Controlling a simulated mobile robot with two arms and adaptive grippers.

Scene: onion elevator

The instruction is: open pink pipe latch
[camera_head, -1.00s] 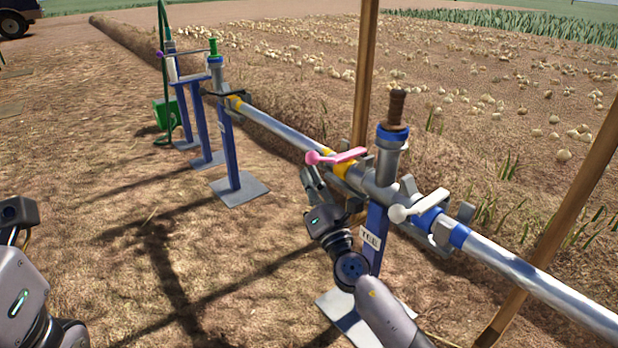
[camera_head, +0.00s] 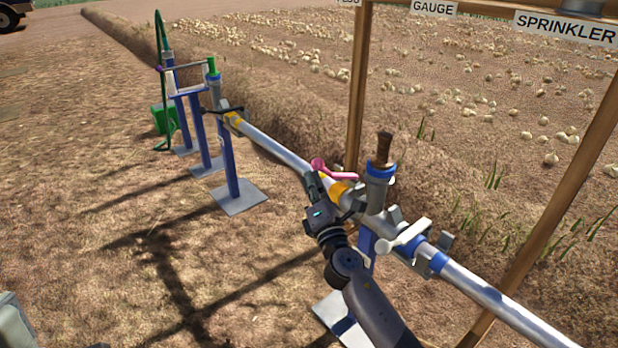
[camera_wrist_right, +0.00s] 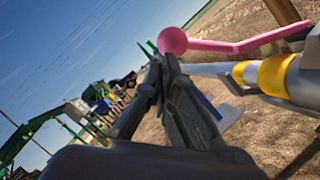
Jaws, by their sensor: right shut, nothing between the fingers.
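The pink pipe latch (camera_head: 337,173) is a lever with a round ball at its left end, on the metal pipe beside the yellow-banded joint. It also shows in the right wrist view (camera_wrist_right: 235,46), its ball just beyond my fingertips. My right gripper (camera_head: 312,179) is shut and empty, with its tips close below the ball. In the right wrist view the right gripper (camera_wrist_right: 160,62) has its fingers together. Whether the tips touch the ball is unclear. My left gripper is out of view.
A white lever (camera_head: 405,237) sits on the pipe right of the brown-handled valve (camera_head: 382,160). Wooden posts (camera_head: 358,95) with signs stand behind the pipe. A blue stand (camera_head: 229,165) holds the pipe farther off. Bare ground (camera_head: 100,240) is open at left.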

